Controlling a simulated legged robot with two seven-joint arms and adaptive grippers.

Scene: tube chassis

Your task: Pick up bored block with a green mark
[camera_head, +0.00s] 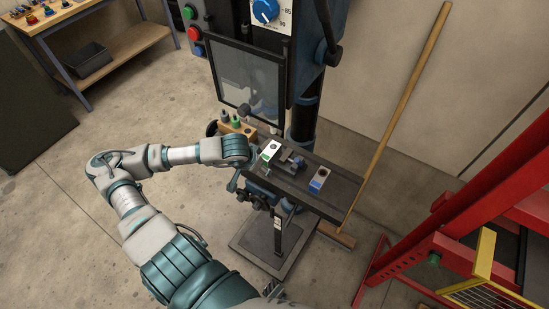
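A small white block with a green mark (270,151) sits on the dark work table of the drill press, left of centre. A dark round bore shows in its top. My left arm reaches in from the left. Its gripper (234,178) is at the table's left edge, left of the green-marked block and apart from it. The fingers are small and partly hidden by the wrist, so I cannot tell if they are open or shut. No block shows in them. My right gripper is not in view.
A similar block with a blue mark (318,180) stands further right on the drill table (340,190). A dark vise (290,161) sits between the blocks. A wooden holder (235,128) is behind my wrist. A broom (401,101) leans at right, near a red frame (480,220).

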